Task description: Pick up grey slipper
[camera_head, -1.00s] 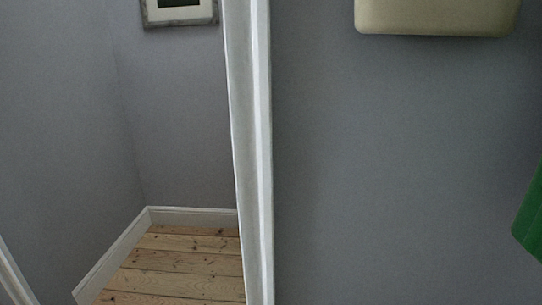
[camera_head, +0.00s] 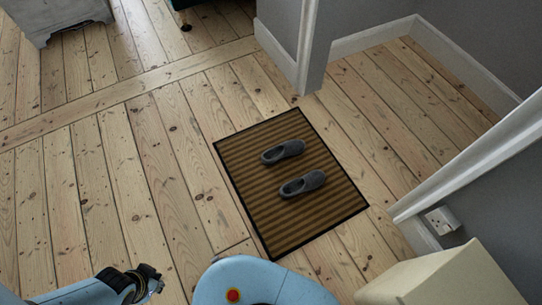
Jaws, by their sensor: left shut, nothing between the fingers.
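Two grey slippers lie side by side on a brown striped doormat (camera_head: 240,160) with a dark border. The farther grey slipper (camera_head: 284,152) is near the middle of the mat, and the nearer grey slipper (camera_head: 303,184) is just below it. My left gripper (camera_head: 155,280) is at the bottom left of the head view, shut and empty, well apart from the mat and both slippers. My right gripper is not in view.
Bare floorboards (camera_head: 110,190) lie clear to the left of the mat. A white door frame (camera_head: 300,50) stands behind it. A wall socket (camera_head: 441,220) and a cream box-like object (camera_head: 445,280) are at the right. Grey furniture (camera_head: 60,15) stands at the top left.

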